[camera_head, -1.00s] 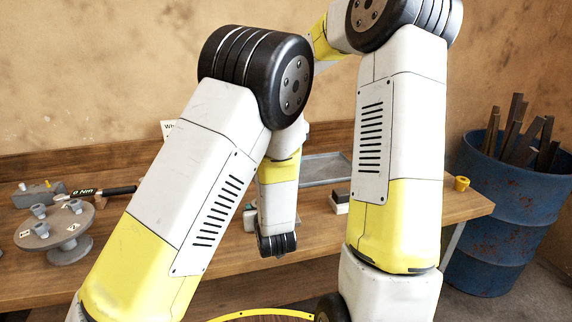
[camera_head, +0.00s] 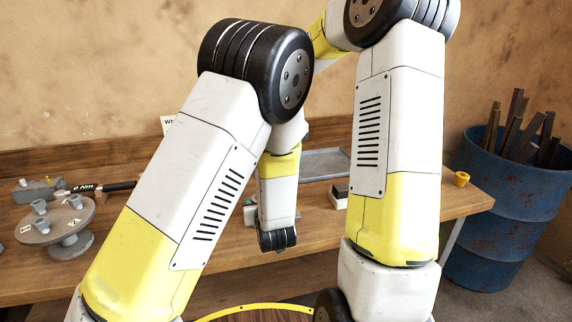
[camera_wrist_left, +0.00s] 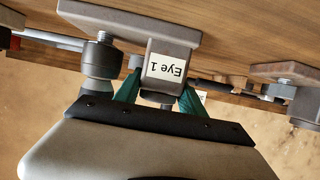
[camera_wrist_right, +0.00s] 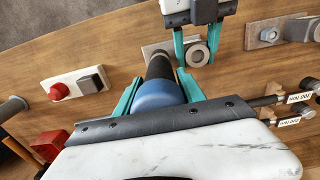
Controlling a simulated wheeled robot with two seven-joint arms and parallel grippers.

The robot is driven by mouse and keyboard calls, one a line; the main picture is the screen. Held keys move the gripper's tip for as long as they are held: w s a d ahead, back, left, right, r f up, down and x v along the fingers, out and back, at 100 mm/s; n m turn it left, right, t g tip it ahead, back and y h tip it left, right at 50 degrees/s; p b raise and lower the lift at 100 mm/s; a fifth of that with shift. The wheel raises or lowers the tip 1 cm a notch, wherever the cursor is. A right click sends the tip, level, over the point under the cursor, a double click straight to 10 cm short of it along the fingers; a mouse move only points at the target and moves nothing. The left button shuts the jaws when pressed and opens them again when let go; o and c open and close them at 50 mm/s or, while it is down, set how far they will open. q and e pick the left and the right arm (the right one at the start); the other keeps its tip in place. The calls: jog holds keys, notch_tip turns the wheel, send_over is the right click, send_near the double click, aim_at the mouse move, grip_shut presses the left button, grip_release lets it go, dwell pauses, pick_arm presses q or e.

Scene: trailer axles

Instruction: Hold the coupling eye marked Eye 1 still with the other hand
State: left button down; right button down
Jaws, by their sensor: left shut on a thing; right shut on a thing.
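The coupling eye marked Eye 1 (camera_wrist_left: 170,68) is in the left wrist view, a grey block with a white label that reads upside down. My left gripper (camera_wrist_left: 158,98) has its teal fingers on either side of it and is shut on it. The right wrist view shows teal fingers at the top, around a grey metal ring (camera_wrist_right: 197,55). My right gripper (camera_wrist_right: 166,88) is shut on a blue-and-black handled tool (camera_wrist_right: 155,95), whose dark end points toward the ring's plate. In the head view my arms hide both grippers and Eye 1.
In the right wrist view a red button box (camera_wrist_right: 72,86) lies left, a grey plate with a ring (camera_wrist_right: 268,33) right, and rods tagged with labels (camera_wrist_right: 300,98) at the right edge. The head view shows a round stand (camera_head: 60,222), a tray (camera_head: 325,163) and a blue barrel (camera_head: 505,200).

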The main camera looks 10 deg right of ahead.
pick_arm(q)
jog(key=shift+s+f, duration=0.2)
jog(key=shift+f, duration=0.1)
pick_arm(e)
jog(key=shift+d+f, duration=0.1)
jog(key=shift+f, duration=0.7)
dwell(0.6)
jog(key=shift+r, duration=0.1)
jog(key=shift+r, duration=2.25)
pick_arm(q)
jog(key=c, duration=0.9)
grip_release()
jog(key=o, duration=0.3)
jog(key=shift+w+r, duration=0.15)
